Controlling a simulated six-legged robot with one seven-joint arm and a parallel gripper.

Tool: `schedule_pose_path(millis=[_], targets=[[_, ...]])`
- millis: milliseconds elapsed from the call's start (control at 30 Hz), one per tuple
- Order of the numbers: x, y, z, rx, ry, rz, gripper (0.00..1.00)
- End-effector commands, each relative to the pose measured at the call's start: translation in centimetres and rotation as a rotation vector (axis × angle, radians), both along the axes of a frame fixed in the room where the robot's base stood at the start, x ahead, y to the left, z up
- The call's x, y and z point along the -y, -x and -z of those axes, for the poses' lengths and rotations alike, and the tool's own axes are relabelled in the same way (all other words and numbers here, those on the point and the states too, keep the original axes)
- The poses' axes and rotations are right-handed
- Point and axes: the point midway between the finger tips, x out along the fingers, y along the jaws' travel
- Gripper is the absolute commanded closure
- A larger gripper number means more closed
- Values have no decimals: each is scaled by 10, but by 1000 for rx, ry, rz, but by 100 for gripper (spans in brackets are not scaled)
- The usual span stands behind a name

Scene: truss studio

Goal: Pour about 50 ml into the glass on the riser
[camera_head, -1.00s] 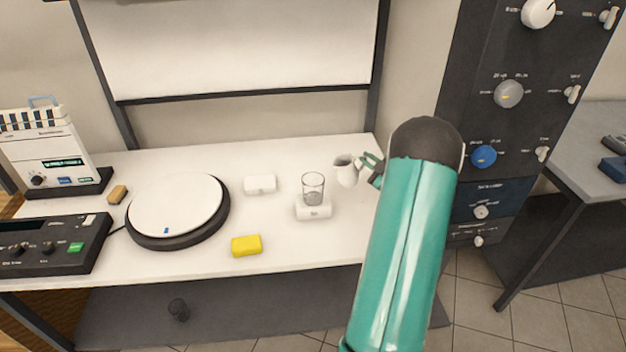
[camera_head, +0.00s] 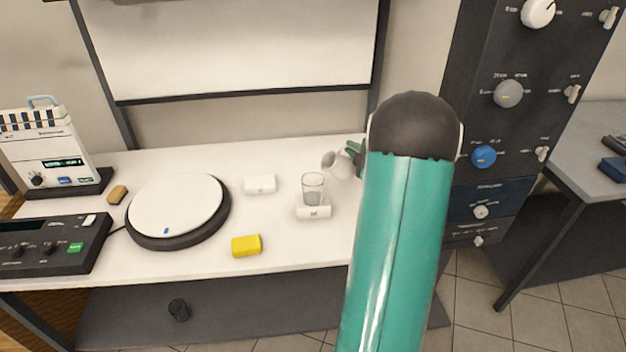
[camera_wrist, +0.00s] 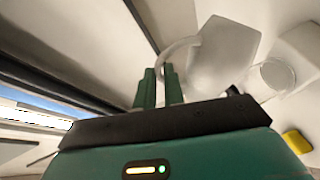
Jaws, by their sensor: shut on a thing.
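A clear glass (camera_head: 313,187) stands upright on a small white riser (camera_head: 314,211) on the white table. My gripper (camera_head: 352,153) is up and to the right of the glass, shut on the handle of a small white jug (camera_head: 336,164). The jug is tilted, its mouth towards the left, close to the glass but apart from it. In the wrist view the green fingers (camera_wrist: 159,88) grip the handle of the jug (camera_wrist: 224,55), and the glass (camera_wrist: 272,76) shows just beyond it. I cannot see any liquid stream or the level in the glass.
A second white block (camera_head: 260,184) and a yellow sponge (camera_head: 246,246) lie left of the glass. A round white turntable (camera_head: 176,208) stands further left. A dark control panel (camera_head: 495,120) rises at the right. A dark cup (camera_head: 179,310) is below the table.

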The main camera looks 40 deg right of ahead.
Motion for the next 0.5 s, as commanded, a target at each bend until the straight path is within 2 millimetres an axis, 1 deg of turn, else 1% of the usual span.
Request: schedule_pose_path(millis=[33, 500], targets=[[-1, -1, -3, -2, 13, -1, 100], [-6, -2, -10, -32, 99, 1, 100]])
